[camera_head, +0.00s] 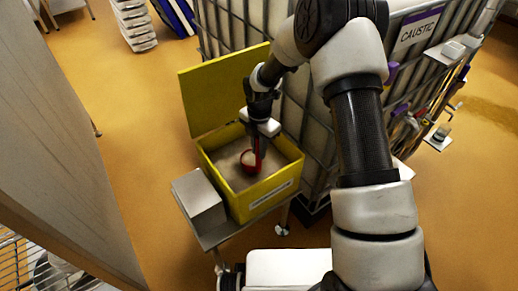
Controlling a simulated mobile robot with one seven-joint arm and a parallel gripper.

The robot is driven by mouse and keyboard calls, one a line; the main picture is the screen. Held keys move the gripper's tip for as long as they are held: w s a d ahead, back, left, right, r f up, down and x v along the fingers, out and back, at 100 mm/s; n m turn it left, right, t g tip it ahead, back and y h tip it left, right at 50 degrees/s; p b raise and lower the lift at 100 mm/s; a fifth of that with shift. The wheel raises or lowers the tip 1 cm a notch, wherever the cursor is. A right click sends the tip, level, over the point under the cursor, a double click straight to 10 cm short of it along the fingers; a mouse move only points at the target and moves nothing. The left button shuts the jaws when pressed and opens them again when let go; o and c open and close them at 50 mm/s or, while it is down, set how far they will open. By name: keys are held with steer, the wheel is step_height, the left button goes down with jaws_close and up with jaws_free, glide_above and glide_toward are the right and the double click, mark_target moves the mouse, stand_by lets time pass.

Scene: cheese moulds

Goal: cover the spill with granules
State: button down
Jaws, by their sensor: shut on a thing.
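A yellow bin (240,207) stands with its lid (219,90) open at the back. Grey-beige granules (232,173) lie inside it. My gripper (260,131) points down over the bin and is shut on a red scoop (249,163), whose handle rises to the jaws. The scoop's bowl is inside the bin at the granules and looks pale inside; I cannot tell how full it is. A darker wet-looking patch, probably the spill (490,116), shows on the floor at the far right.
A caged tank (300,110) with a sign reading CAUSTIC (418,28) stands right of the bin. A grey box (198,203) sits beside the bin on a small stand. Small shelves and fittings (438,137) jut from the tank's right side. Open floor lies left.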

steer(key=shift+r+p, duration=5.15)
steer(key=shift+r, duration=2.3)
